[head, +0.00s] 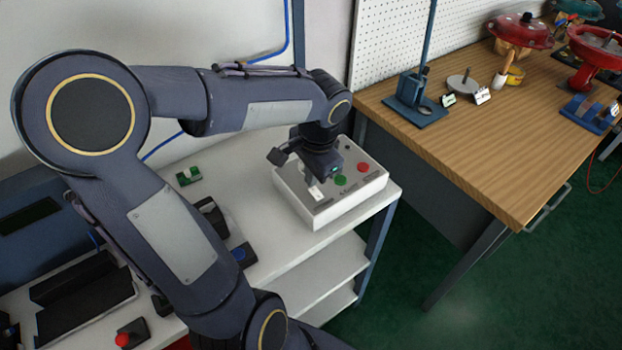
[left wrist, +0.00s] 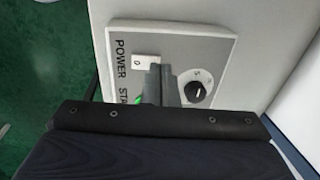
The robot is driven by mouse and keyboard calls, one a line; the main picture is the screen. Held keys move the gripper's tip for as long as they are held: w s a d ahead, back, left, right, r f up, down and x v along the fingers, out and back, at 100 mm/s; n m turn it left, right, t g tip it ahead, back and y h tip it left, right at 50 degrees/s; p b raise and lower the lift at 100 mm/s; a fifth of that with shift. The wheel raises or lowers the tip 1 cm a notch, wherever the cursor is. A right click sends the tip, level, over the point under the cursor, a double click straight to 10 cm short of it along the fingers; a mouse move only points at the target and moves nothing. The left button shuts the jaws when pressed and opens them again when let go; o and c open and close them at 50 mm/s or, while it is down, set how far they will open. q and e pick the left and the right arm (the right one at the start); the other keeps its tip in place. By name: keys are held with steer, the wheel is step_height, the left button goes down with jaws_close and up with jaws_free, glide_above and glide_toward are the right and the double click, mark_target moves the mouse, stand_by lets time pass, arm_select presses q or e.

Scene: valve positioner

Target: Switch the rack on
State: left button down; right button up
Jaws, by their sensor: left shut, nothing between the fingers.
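A white control box (head: 330,212) with a grey sloped face stands on the right end of a white shelf unit. Its face carries a green button (head: 340,181) and a red button (head: 363,168). In the left wrist view the panel (left wrist: 215,45) reads "POWER STA", the rest hidden. A white rocker switch (left wrist: 145,62) marked 0 and a black rotary knob (left wrist: 196,92) sit on it. My left gripper (head: 317,188) points down over the box, shut and empty. Its fingertips (left wrist: 158,72) are right beside the rocker; I cannot tell whether they touch. Part of the green button is hidden behind the fingers.
The white shelf top (head: 245,200) has free room left of the box. A small green block (head: 188,176) lies there. A wooden workbench (head: 470,130) with red valves and small parts stands at right. My left arm covers much of the shelf's left part.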

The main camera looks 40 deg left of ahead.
arm_select(q)
steer(key=shift+a+f, duration=0.1)
steer(key=shift+f, duration=0.8)
steer(key=shift+a+h+p, duration=0.1)
steer(key=shift+h+p, duration=0.2)
steer(key=shift+p, duration=0.15)
steer(key=shift+f, duration=0.2)
steer(key=shift+s+d+r, duration=0.2)
steer(key=shift+d+r, duration=0.05)
steer(key=shift+d, duration=0.5)
steer(key=shift+r, duration=0.1)
